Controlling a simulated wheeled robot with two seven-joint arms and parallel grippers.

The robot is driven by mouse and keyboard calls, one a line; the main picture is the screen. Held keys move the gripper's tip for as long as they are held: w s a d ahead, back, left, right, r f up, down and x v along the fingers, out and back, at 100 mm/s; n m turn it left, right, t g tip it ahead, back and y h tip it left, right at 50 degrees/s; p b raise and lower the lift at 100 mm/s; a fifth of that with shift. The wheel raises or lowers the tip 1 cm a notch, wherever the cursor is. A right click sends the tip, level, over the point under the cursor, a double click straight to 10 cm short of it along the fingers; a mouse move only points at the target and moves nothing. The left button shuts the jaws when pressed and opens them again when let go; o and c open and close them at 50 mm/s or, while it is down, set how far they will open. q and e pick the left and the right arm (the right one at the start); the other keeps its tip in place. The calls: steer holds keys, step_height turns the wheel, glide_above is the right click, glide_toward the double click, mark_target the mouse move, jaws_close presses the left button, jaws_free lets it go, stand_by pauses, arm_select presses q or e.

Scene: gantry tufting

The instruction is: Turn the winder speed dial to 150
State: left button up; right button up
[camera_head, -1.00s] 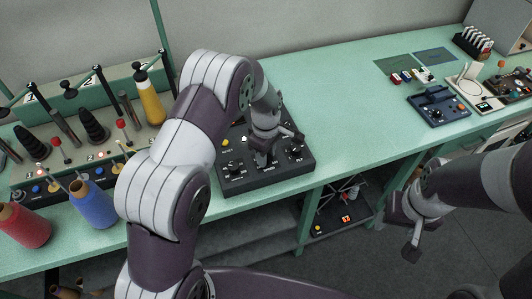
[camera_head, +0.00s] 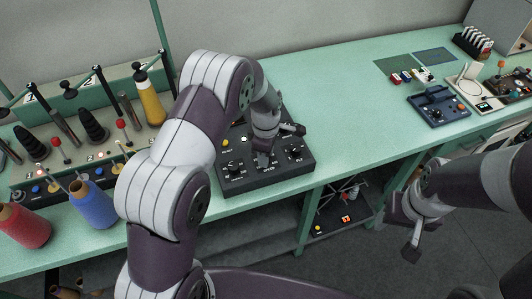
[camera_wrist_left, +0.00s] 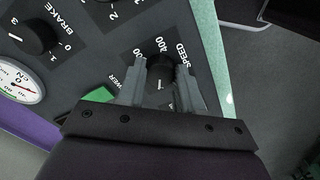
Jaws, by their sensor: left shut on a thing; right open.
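The black control box (camera_head: 270,186) sits on the green bench in the head view, with several knobs on top. The winder speed dial (camera_wrist_left: 160,73) is a black knob with a white pointer mark, next to the word SPEED and a printed 400 in the left wrist view. My left gripper (camera_wrist_left: 162,90) points down at the box and is shut on this dial, one finger on each side. It also shows in the head view (camera_head: 263,160), where it mostly hides the dial. The exact dial reading cannot be told. My right gripper (camera_head: 405,230) is open and empty, off the bench front.
A BRAKE knob (camera_wrist_left: 35,38) and a round gauge (camera_wrist_left: 18,84) are beside the dial. Cones of red yarn (camera_head: 22,226) and blue yarn (camera_head: 92,204) stand at the left. A blue device (camera_head: 438,105) stands at the right; the bench between is clear.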

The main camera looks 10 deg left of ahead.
arm_select(q)
steer(key=o, duration=1)
steer(key=shift+w+r, duration=0.15)
step_height(320, 180, up, 13)
steer(key=shift+a+f+b, duration=0.1)
steer(key=shift+f+b, duration=0.1)
steer(key=shift+b, duration=0.4)
